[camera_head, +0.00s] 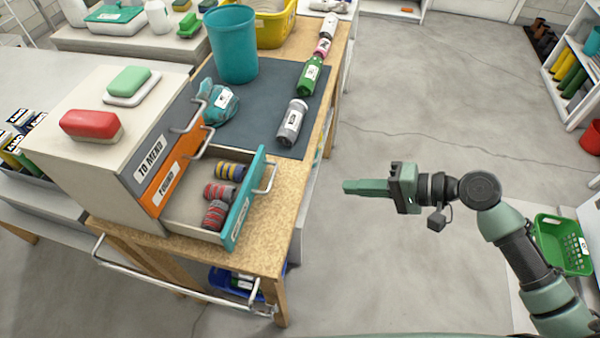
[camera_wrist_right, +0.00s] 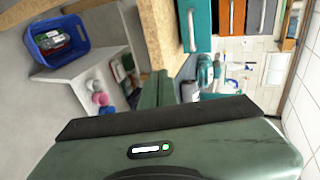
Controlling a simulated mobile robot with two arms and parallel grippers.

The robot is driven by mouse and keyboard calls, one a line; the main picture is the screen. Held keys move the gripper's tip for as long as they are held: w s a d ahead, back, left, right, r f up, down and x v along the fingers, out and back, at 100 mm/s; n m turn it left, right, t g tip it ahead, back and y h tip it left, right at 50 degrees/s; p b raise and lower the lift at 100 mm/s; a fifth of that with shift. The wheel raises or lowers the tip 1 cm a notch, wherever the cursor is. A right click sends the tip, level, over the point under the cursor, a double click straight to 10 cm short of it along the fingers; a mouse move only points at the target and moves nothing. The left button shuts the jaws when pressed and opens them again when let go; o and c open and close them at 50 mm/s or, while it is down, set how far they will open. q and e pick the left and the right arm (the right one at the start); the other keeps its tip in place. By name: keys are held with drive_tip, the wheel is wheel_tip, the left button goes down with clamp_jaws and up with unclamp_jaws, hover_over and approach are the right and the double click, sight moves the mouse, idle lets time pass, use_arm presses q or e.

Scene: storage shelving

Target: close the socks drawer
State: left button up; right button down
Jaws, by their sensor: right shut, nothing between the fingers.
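A small cabinet (camera_head: 95,150) stands on the wooden bench, with a grey "TO MEND" drawer (camera_head: 150,155) and an orange drawer (camera_head: 165,182) under it, both shut. The bottom drawer, with a teal front (camera_head: 245,205), is pulled out and holds several rolled striped socks (camera_head: 219,192). Its metal handle (camera_head: 272,178) faces right. My right gripper (camera_head: 346,187) is shut and empty, right of the handle, with a clear gap between them. The teal front also shows in the right wrist view (camera_wrist_right: 197,22), beyond the fingers (camera_wrist_right: 165,90). My left gripper is not in view.
A metal rail (camera_head: 180,288) runs along the bench's near end.

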wheel_tip(320, 180, up, 3)
drive_tip(key=s+a+y, duration=0.1)
drive_tip(key=s+a, duration=0.1)
drive_tip(key=shift+n+g, duration=0.4)
drive_tip(key=x, duration=0.4)
drive_tip(key=r+p+x, duration=0.1)
drive_tip(key=x, duration=0.3)
drive_tip(key=r+p+x, duration=0.1)
drive_tip(key=x, duration=0.2)
drive_tip(key=shift+x, duration=0.8)
drive_tip(key=shift+w+a+r, duration=0.15)
drive_tip(key=shift+w+a, duration=0.05)
drive_tip(key=shift+a, duration=0.3)
